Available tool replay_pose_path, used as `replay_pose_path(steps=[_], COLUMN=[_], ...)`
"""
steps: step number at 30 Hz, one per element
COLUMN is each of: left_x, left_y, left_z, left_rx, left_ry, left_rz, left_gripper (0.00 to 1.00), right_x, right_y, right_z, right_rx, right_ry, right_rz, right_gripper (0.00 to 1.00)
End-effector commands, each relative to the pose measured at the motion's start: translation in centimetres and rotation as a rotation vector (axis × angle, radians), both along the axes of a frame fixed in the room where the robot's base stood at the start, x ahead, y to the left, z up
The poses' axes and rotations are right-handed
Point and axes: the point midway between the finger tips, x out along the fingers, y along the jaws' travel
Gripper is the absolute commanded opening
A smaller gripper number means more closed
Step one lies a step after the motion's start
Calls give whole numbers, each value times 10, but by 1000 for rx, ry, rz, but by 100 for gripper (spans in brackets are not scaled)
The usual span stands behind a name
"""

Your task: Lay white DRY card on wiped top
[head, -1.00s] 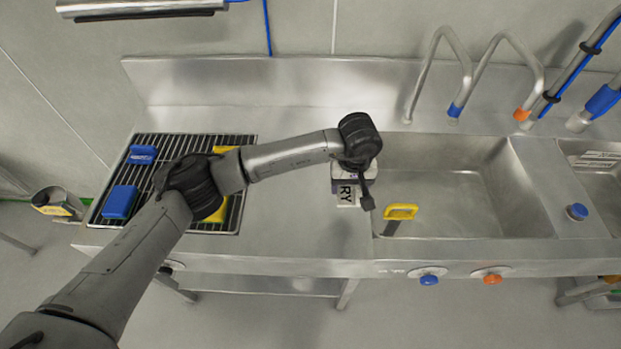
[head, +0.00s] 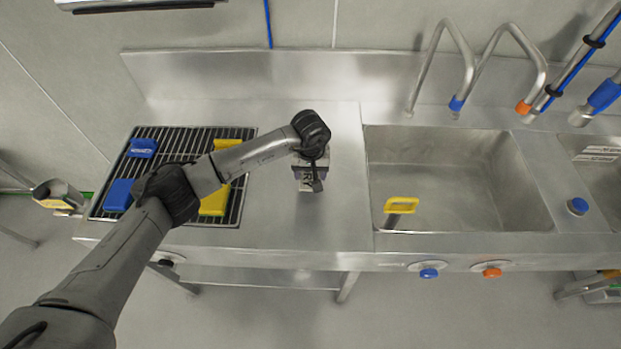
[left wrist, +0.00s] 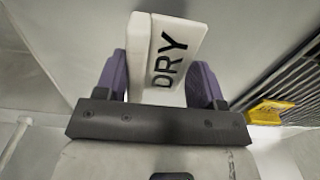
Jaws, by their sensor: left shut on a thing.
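The white DRY card (left wrist: 170,55) is in the left wrist view, between the purple fingers of my left gripper (left wrist: 160,82). It has black letters and a folded, thick-edged shape. In the head view the card (head: 306,184) shows partly below my left gripper (head: 311,178), which covers the rest. My left gripper is shut on the card over the bare steel top (head: 275,215), between the rack and the sink. I cannot tell whether the card touches the top. My right gripper is not in view.
A black slatted rack (head: 146,207) on the left holds blue and yellow items. The sink basin (head: 455,190) on the right has a yellow-handled thing (head: 401,205) at its near left edge. Curved taps (head: 440,60) stand behind. The steel top around the card is clear.

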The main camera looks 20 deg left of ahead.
Motion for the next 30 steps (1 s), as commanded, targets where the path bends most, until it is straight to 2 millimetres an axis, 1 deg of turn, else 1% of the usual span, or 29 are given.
replay_pose_path(steps=[6, 8, 16, 20, 21, 28, 29, 30], left_x=[-1, -1, 0, 0, 0, 0, 0, 0], left_y=[-1, -1, 0, 0, 0, 0, 0, 0], left_z=[-28, -34, -35, -39, -39, -38, -38, -38], left_rx=[0, 0, 0, 1, 1, 0, 0, 0], left_ry=[3, 2, 0, 0, 0, 0, 0, 0], left_rz=[1, 1, 0, 0, 0, 0, 0, 0], left_gripper=[40, 40, 40, 40, 64, 86, 88, 88], right_x=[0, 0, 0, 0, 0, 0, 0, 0], right_y=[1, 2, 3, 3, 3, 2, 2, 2], right_z=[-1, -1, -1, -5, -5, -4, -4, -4], right_rx=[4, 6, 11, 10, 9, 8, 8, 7], right_ry=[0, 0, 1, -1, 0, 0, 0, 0], right_rz=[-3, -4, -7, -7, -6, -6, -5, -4], right_gripper=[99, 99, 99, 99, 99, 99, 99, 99])
